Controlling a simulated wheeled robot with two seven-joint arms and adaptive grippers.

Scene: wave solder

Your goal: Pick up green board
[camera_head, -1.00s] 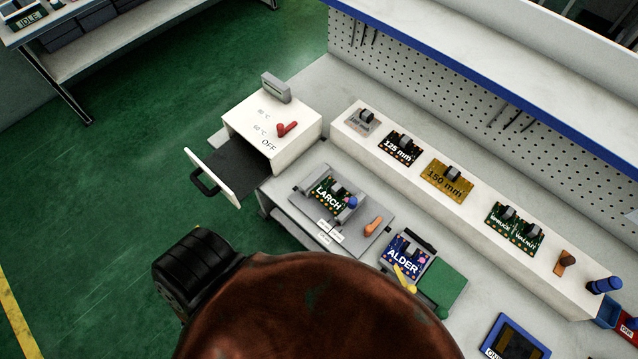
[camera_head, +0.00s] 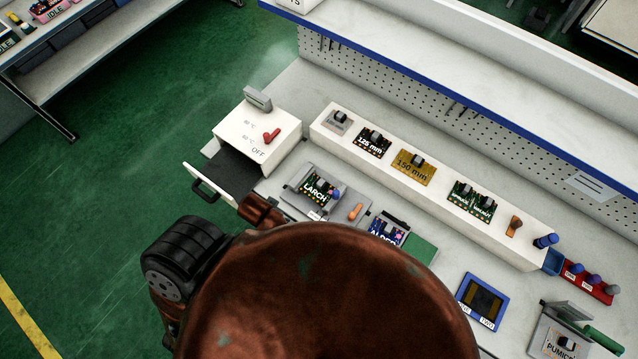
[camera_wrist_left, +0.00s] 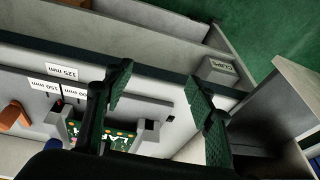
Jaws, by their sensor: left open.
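A green board marked LARCH (camera_head: 319,190) sits in a grey fixture (camera_head: 292,197) on the bench, beside the open drawer. It also shows at the lower left of the left wrist view (camera_wrist_left: 112,141), partly hidden by a finger. My left gripper (camera_wrist_left: 157,77) is open and empty, its two dark fingers spread, with the board below and left of the fingertips in that picture. In the head view my copper-coloured arm hides the gripper. My right gripper is not in view.
A white box with a red lever (camera_head: 271,135) has its dark drawer (camera_head: 233,173) pulled out. An orange handle (camera_head: 355,212) and a blue ALDER board (camera_head: 386,233) lie right of the fixture. A blue-framed panel (camera_head: 482,302) lies farther right.

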